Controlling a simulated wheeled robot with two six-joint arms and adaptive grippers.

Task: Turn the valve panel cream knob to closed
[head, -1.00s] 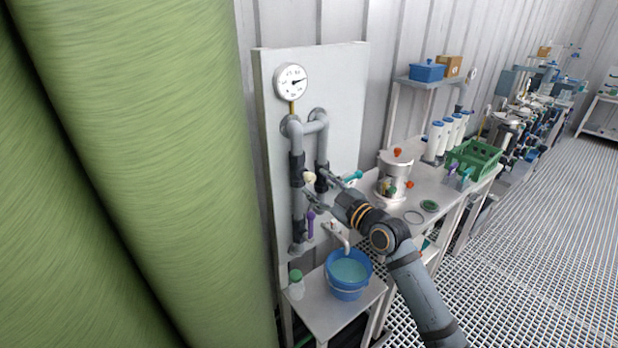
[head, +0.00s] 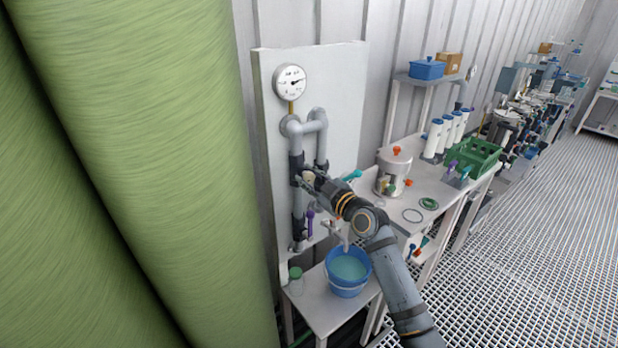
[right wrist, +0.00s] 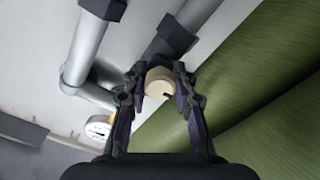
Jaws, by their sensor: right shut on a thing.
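The valve panel (head: 346,85) is a pale upright board carrying grey pipes and a round gauge (head: 291,82). The cream knob (head: 309,177) is on the left vertical pipe, mostly hidden by my right gripper in the head view. In the right wrist view the cream knob (right wrist: 159,84) sits between both fingers, with a small dark mark on its face. My right gripper (right wrist: 160,88) is shut on it; in the head view the gripper (head: 305,176) reaches the knob from the right. My left gripper is not in view.
A purple handle (head: 310,222) is lower on the same pipe, and a teal handle (head: 352,175) is to the right. A blue bucket (head: 347,290) of liquid and a small bottle (head: 296,279) stand below. Large green rolls (head: 160,150) fill the left side.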

